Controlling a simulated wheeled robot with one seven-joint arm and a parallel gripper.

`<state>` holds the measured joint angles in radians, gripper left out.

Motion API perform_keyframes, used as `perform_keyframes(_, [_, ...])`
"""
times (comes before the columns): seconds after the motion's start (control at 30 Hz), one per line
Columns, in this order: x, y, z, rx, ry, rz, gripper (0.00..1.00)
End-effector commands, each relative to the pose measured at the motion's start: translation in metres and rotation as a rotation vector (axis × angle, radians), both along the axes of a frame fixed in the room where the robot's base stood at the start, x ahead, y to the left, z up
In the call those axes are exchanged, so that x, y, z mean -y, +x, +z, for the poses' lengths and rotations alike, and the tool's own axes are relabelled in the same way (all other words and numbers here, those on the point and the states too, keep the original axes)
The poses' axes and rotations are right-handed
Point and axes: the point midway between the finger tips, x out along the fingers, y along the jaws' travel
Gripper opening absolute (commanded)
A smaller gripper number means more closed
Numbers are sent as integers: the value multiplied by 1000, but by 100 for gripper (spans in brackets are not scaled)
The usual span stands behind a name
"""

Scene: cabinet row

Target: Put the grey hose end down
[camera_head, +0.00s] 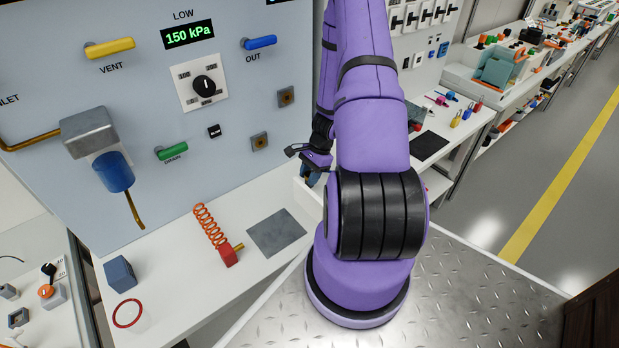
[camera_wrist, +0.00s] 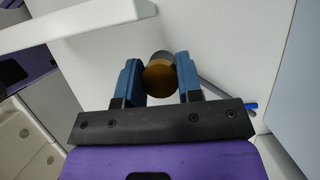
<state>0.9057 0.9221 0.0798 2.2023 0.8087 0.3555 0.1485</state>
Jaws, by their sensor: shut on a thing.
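My gripper (camera_wrist: 158,84) shows in the wrist view with its two blue fingers closed on the sides of a round brass-coloured fitting with a dark grey part behind it, which I take as the grey hose end (camera_wrist: 159,75). It is held above a pale surface. The hose end cannot be made out there, and I cannot tell where the hose runs.
The white bench (camera_head: 185,270) below the panel holds a grey mat (camera_head: 277,233), an orange coiled hose (camera_head: 211,226) with a red end, a blue block (camera_head: 120,273) and a red ring (camera_head: 127,313). The panel (camera_head: 230,110) has protruding valve handles. A white bar (camera_wrist: 80,25) crosses the wrist view.

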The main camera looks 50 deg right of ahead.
Motion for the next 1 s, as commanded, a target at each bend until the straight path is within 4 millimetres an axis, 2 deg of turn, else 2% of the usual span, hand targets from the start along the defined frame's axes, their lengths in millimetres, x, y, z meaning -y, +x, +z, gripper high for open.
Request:
perform_keyframes(0.13, [0, 0, -11, 0, 0, -1, 5])
perform_keyframes(0.97, [0, 0, -24, 1, -1, 0, 5])
perform_keyframes(1.0, [0, 0, -24, 1, -1, 0, 36])
